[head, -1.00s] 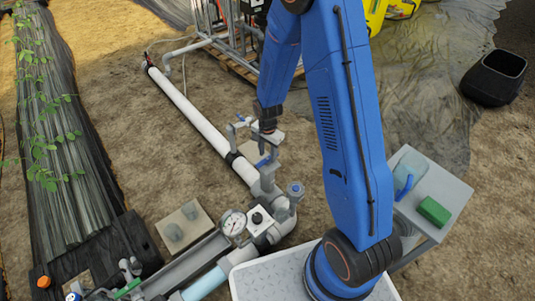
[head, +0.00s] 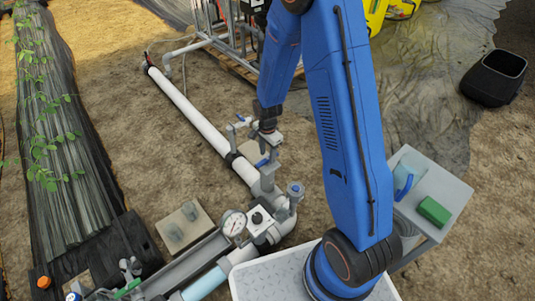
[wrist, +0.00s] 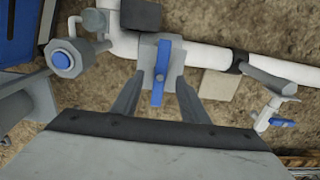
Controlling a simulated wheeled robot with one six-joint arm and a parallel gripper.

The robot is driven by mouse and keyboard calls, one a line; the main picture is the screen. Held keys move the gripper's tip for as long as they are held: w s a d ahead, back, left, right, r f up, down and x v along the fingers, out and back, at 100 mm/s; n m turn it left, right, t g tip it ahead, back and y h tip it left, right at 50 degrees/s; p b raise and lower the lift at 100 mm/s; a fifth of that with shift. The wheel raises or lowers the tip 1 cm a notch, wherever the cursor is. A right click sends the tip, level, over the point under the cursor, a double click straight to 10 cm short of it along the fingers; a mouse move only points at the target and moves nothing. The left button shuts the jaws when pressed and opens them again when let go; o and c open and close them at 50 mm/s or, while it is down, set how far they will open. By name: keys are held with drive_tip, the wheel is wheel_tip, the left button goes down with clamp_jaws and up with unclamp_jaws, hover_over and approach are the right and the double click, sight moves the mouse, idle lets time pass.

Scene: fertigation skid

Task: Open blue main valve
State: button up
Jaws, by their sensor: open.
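The blue main valve (wrist: 162,60) sits on the white and grey pipe, its blue lever handle lying across the pipe run in the wrist view. In the head view a blue lever (head: 262,162) shows just below my gripper (head: 268,143). In the wrist view my gripper (wrist: 158,85) is open, with one finger on each side of the handle. I cannot tell how far the fingertips are above it, or whether they touch.
A blue-capped fitting (wrist: 62,60) stands left of the valve. A smaller blue-levered valve (wrist: 282,122) is on a branch at the right. A pressure gauge (head: 233,223) stands nearer me. A side table (head: 440,185) holds a green block (head: 434,210).

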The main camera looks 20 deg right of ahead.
sight(268, 159)
drive_tip(key=shift+f, duration=0.15)
drive_tip(key=shift+s+f, duration=0.1)
drive_tip(key=shift+f, duration=1.95)
drive_tip(key=c, duration=0.7)
drive_tip(key=o, duration=0.7)
